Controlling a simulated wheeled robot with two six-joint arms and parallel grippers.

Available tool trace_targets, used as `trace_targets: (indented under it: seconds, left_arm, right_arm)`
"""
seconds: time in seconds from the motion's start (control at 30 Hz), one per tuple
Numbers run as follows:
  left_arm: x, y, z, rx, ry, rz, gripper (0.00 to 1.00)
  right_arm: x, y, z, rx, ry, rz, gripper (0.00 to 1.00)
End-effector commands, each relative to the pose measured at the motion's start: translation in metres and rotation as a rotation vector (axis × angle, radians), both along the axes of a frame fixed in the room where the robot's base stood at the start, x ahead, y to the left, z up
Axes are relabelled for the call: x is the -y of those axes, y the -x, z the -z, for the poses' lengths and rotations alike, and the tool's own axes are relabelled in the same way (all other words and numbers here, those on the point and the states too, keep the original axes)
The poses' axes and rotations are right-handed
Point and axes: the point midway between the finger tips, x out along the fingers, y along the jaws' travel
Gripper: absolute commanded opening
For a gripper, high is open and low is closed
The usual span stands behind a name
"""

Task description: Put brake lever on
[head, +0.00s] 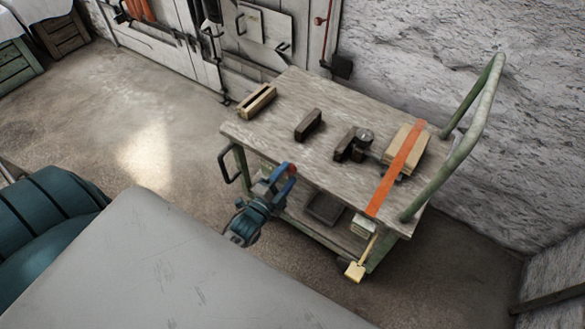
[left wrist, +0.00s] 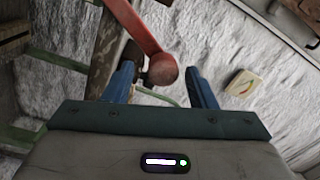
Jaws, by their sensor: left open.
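The brake lever appears as a red arm with a rounded end (left wrist: 160,68) in the left wrist view. It comes down from the top edge, and its rounded end shows between my two blue fingertips. My left gripper (head: 279,173) is open at the cart's near edge. In the left wrist view, the same gripper (left wrist: 162,78) has a visible gap on each side of the lever's end. I cannot tell how deep the end sits between the fingers. My right gripper is not in view.
The cart's wooden top (head: 335,107) carries a slotted wooden block (head: 257,101), a dark block (head: 308,124), a dark metal device (head: 353,144) and a wooden box under an orange strap (head: 404,157). A green handle (head: 478,115) rises at right. A yellow block (head: 355,271) hangs low.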

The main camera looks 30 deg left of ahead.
Motion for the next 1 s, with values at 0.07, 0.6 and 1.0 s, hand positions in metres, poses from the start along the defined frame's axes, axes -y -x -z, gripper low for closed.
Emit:
trace_targets:
  seconds: [0.07,0.6,1.0]
  left_arm:
    - [-0.001,0.018,0.003,-0.003,0.000,0.000,0.52]
    - [-0.004,0.064,0.004,-0.001,0.000,-0.001,0.52]
    - [-0.004,0.064,0.005,-0.005,0.002,-0.001,0.52]
  right_arm:
    - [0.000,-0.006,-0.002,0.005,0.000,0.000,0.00]
    - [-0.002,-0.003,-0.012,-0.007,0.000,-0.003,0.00]
    - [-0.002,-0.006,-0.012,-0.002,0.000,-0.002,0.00]
